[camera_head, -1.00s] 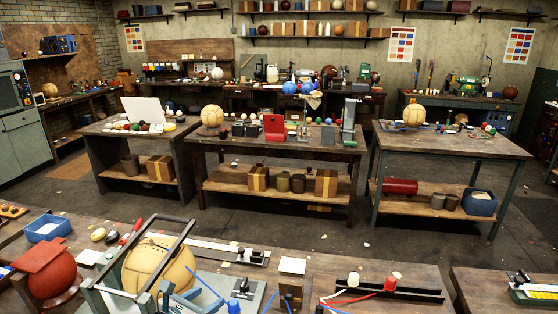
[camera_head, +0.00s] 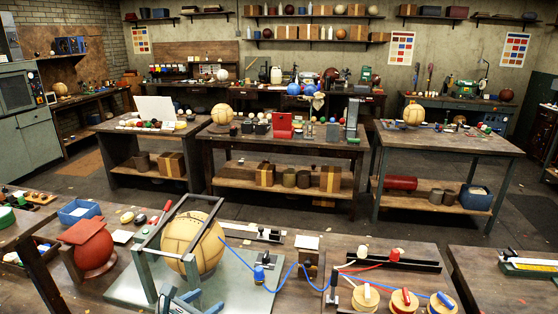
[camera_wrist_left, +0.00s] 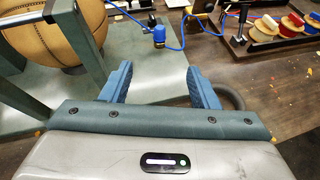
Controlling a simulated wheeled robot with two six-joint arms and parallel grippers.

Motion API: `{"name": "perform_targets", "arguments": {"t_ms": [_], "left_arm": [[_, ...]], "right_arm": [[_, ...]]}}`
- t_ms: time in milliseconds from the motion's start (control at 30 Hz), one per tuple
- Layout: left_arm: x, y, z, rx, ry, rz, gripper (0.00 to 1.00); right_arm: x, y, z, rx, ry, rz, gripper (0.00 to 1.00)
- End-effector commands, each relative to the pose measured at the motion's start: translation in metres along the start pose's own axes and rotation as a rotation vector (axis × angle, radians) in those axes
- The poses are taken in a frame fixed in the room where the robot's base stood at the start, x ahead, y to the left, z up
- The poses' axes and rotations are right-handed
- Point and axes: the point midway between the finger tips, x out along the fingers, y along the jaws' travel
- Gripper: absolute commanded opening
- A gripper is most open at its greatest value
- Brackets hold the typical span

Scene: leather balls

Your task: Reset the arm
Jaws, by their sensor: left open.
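My left gripper (camera_head: 186,303) shows at the bottom edge of the head view, in front of the black-and-grey frame (camera_head: 150,275) that stands around a tan stitched ball (camera_head: 197,243). In the left wrist view its two blue fingers (camera_wrist_left: 160,82) are spread apart with nothing between them. The grey-green base plate (camera_wrist_left: 155,68) lies beyond the fingertips. The ball (camera_wrist_left: 58,32) and a frame post are at the left of that view. My right gripper is in neither view.
A blue-capped fitting (camera_head: 259,274) with a blue hose stands on the plate. Several thread spools (camera_head: 404,300) are at the right. A dark red ball (camera_head: 92,250) sits left of the frame. Open floor lies behind this bench.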

Motion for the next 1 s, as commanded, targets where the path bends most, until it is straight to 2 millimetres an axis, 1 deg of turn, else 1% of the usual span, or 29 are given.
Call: {"name": "perform_targets", "arguments": {"t_ms": [267, 400, 533, 667, 767, 800, 867, 1000], "left_arm": [[-0.013, -0.007, -0.024, 0.224, 0.071, -0.004, 0.55], [-0.024, -0.013, -0.041, 0.39, 0.123, -0.015, 0.55], [-0.038, -0.019, -0.061, 0.587, 0.186, -0.041, 0.55], [-0.059, -0.028, -0.088, 0.869, 0.273, -0.097, 0.55], [-0.081, -0.035, -0.112, 1.128, 0.347, -0.173, 0.55], [-0.09, -0.037, -0.12, 1.231, 0.375, -0.209, 0.55], [-0.105, -0.041, -0.133, 1.383, 0.412, -0.27, 0.55], [-0.14, -0.051, -0.161, 1.724, 0.481, -0.447, 0.55]], "right_arm": [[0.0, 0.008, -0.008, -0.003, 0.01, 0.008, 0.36], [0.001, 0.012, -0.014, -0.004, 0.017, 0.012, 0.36], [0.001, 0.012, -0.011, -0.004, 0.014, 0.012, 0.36], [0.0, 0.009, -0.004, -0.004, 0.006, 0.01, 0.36], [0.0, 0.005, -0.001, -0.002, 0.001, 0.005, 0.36], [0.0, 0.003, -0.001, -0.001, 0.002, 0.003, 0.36], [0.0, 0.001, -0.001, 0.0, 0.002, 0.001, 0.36], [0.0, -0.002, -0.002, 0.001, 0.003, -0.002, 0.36]]}}
